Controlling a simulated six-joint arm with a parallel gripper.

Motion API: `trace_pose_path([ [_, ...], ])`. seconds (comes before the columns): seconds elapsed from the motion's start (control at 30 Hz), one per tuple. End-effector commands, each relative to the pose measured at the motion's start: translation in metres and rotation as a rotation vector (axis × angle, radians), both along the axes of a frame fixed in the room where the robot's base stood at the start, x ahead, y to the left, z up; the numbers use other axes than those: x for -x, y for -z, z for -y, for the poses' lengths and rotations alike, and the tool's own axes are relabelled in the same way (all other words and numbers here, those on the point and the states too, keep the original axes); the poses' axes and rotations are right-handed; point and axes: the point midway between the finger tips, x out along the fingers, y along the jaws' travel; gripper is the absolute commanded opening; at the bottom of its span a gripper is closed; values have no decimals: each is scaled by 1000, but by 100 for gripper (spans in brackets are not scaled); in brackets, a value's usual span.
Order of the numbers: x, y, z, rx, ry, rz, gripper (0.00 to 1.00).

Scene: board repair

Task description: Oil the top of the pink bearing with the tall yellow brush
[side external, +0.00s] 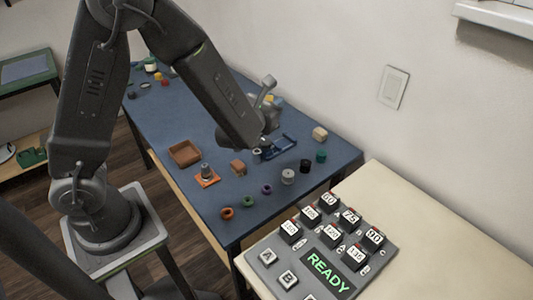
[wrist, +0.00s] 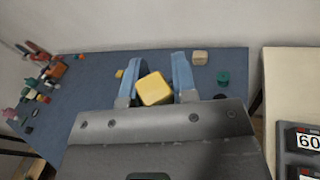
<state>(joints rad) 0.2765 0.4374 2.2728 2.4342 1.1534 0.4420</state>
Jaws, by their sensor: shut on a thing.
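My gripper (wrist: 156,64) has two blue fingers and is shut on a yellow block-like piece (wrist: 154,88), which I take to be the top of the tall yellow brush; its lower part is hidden. In the side view my gripper (side external: 279,147) is low over the right part of the blue table, and the held piece cannot be made out there. A small pink thing (wrist: 14,113) at the far left of the wrist view may be the pink bearing; it is too small to be sure. It is far from my gripper.
The blue table (side external: 215,125) carries a brown tray (side external: 184,153), an orange-based part (side external: 207,175), a white-grey cylinder (side external: 288,176), a teal cylinder (side external: 321,156) and a tan block (side external: 320,133). A button panel (side external: 325,262) stands on the pale table at right. The table's middle is mostly clear.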

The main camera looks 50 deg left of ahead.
Motion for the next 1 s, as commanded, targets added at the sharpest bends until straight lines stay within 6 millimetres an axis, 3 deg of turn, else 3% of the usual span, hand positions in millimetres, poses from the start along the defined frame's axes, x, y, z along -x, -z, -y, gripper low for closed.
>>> trace_pose_path([
  [0.13, 9, -6, 13, 1, 49, -1, 2],
  [0.27, 0, 1, -1, 1, -3, 0, 2],
  [0.37, -16, 14, -29, 2, -104, 3, 2],
  [0.6, -42, 65, -126, 6, -417, 12, 2],
  [0.8, -39, 110, -199, 8, -639, 15, 2],
  [1.0, -29, 137, -241, 9, -769, 18, 2],
])
